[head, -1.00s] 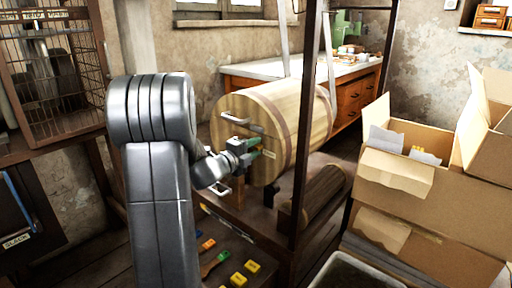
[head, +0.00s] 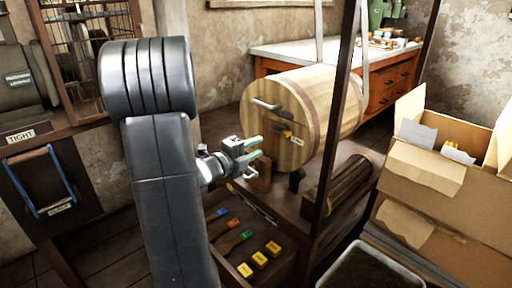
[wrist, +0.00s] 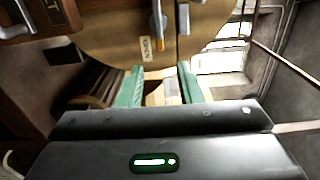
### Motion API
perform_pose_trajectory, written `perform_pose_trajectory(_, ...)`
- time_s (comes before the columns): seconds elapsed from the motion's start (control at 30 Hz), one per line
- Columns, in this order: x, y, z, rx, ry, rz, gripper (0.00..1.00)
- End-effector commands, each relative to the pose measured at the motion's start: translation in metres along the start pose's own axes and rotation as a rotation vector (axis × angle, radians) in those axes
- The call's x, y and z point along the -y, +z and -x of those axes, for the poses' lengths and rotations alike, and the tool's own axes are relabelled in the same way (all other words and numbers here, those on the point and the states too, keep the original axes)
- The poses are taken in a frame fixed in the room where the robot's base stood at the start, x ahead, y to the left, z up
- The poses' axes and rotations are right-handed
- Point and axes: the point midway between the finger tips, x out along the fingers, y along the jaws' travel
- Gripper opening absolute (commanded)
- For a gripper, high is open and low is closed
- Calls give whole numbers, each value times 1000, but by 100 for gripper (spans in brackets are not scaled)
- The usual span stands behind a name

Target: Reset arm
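My gripper (head: 254,148) is in front of the round wooden end of a barrel-like drum (head: 284,108), at its lower left. Its two green fingers (wrist: 158,88) stand apart in the wrist view, with nothing clearly held between them. The drum's face carries a light handle (head: 266,103) and a dark latch with an orange part (head: 284,132). The wrist view shows the lower part of the drum face (wrist: 112,42) beyond the fingers.
A drawer with colored-handled tools and yellow blocks (head: 259,258) lies below my gripper. A dark post (head: 337,110) stands right of it. Cardboard boxes (head: 430,185) are at right, a wire cage (head: 85,50) at left, and a workbench (head: 300,58) behind.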

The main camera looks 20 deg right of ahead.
Motion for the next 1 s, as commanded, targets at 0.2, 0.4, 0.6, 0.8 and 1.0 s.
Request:
perform_pose_trajectory(0.2,-1,0,-7,-1,1,-1,33)
perform_pose_trajectory(0.4,-3,-1,-37,-4,-1,-2,33)
perform_pose_trajectory(0.6,-3,-1,-77,-3,0,-1,33)
perform_pose_trajectory(0.8,-2,-1,-113,-3,0,-1,33)
perform_pose_trajectory(1.0,-2,0,-135,-1,1,0,33)
